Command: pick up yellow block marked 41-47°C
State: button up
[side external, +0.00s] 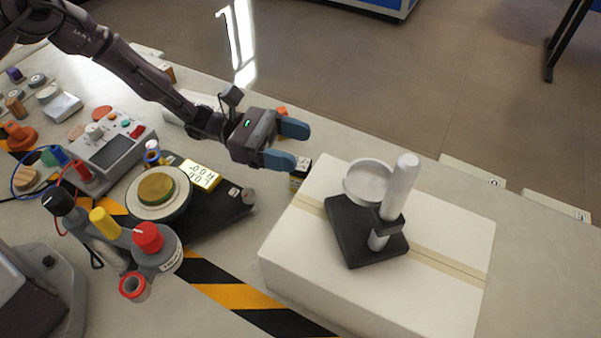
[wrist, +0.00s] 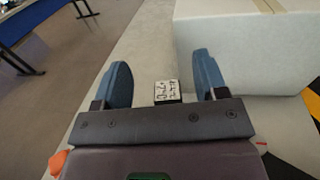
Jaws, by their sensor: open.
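My gripper (side external: 301,146) is open, its two blue fingers apart and empty, over the table beside the white box. A small block (side external: 300,172) with a dark and yellowish side sits close by the nearer finger, partly hidden by it. In the wrist view a small block (wrist: 167,91) with a pale, printed top shows between the fingers (wrist: 162,65), nearer the right one and just past the gripper's body. Its print is too small to read surely, so I cannot confirm the 41-47°C marking. No finger visibly grips it.
A large white box (side external: 290,248) with a black stand (side external: 350,240) on it stands right of my gripper. Bare table lies behind the box.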

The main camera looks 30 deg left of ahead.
aim_at(307, 170)
notch_tip(307, 170, down, 5)
jog(key=shift+s+f, duration=0.1)
jog(key=shift+f, duration=0.05)
jog(key=shift+w+d+f, duration=0.1)
jog(key=shift+d, duration=0.45)
jog(key=shift+w+d+f, duration=0.1)
jog(key=shift+d, duration=0.45)
jog(key=shift+w+d, duration=0.1)
jog(key=shift+d, duration=0.3)
jog(key=c, duration=1)
jog(key=shift+r, duration=0.15)
jog(key=shift+c, duration=0.2)
